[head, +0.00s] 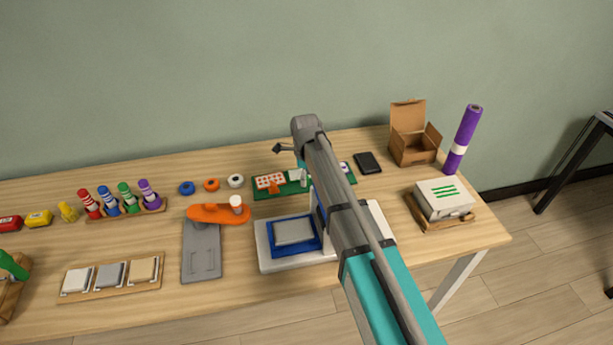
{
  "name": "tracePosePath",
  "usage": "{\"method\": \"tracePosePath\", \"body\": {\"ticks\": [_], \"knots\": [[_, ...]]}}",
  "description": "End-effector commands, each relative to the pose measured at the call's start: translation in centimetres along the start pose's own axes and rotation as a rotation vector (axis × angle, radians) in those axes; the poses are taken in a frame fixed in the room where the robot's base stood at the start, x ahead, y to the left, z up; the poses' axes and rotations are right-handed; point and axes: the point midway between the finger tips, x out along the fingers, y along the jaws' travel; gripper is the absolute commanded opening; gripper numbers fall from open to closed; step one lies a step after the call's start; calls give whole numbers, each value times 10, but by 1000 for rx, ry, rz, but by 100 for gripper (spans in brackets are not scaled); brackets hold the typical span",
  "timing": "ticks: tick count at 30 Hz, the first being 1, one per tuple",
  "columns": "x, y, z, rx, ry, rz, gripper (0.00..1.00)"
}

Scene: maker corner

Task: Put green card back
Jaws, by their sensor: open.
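I cannot pick out a separate green card for certain. A green flat board (265,194) lies at the back middle of the table, with a red-dotted white piece (270,181) and small parts on it. My arm hides part of this board. My gripper (284,149) shows only as a small dark piece at the end of my arm, above the back of the table near the green board. It is open; its fingertips are mostly hidden, and nothing is seen held in it.
A blue-and-white device (265,257) stands below my arm. A card holder (110,280) with white, grey and tan pieces is front left. A green-striped white box (443,199), open carton (412,146) and purple roll (464,135) stand right. Bare wood lies front centre.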

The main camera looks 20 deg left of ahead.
Motion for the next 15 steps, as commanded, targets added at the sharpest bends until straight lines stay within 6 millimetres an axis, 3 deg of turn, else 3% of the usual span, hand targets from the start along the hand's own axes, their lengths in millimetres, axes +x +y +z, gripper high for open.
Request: {"method": "tracePosePath", "body": {"ticks": [15], "knots": [[-45,0,0,0,0,0,64]]}}
